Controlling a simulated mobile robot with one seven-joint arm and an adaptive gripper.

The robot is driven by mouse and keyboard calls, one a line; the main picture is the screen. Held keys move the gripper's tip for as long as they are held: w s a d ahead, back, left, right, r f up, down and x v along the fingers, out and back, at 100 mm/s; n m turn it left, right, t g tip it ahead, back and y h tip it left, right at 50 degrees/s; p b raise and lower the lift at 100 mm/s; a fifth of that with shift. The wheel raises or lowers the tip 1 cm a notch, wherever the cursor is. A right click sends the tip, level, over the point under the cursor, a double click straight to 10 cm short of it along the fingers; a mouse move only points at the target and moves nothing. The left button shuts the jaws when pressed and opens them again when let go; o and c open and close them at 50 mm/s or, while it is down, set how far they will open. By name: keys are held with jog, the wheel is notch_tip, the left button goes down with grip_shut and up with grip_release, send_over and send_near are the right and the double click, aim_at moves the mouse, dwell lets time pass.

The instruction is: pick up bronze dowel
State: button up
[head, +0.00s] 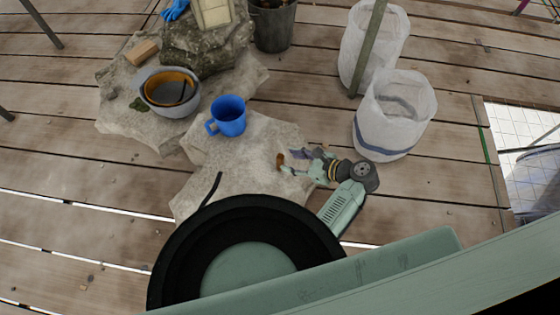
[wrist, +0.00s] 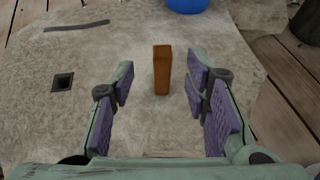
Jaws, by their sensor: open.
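The bronze dowel (wrist: 162,70) is a short orange-brown bar on the pale stone slab (wrist: 60,110). In the wrist view it shows between and a little beyond the fingertips of my gripper (wrist: 160,88), with space on both sides. My gripper is open and empty, its purple pads apart. In the head view the dowel (head: 280,160) is a small brown spot just left of my gripper (head: 287,162). I cannot tell from these views how far the fingers are above the slab.
A blue mug (head: 230,117) stands on the slab behind the dowel. A grey bowl (head: 170,92) and a wooden block (head: 142,52) are at the back left. Two white sacks (head: 395,115) stand to the right.

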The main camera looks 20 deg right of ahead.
aim_at(283, 158)
jog(key=shift+x, duration=2.8)
jog(key=shift+w+d, duration=0.1)
jog(key=shift+c, duration=0.2)
grip_shut()
jog(key=shift+r, duration=0.1)
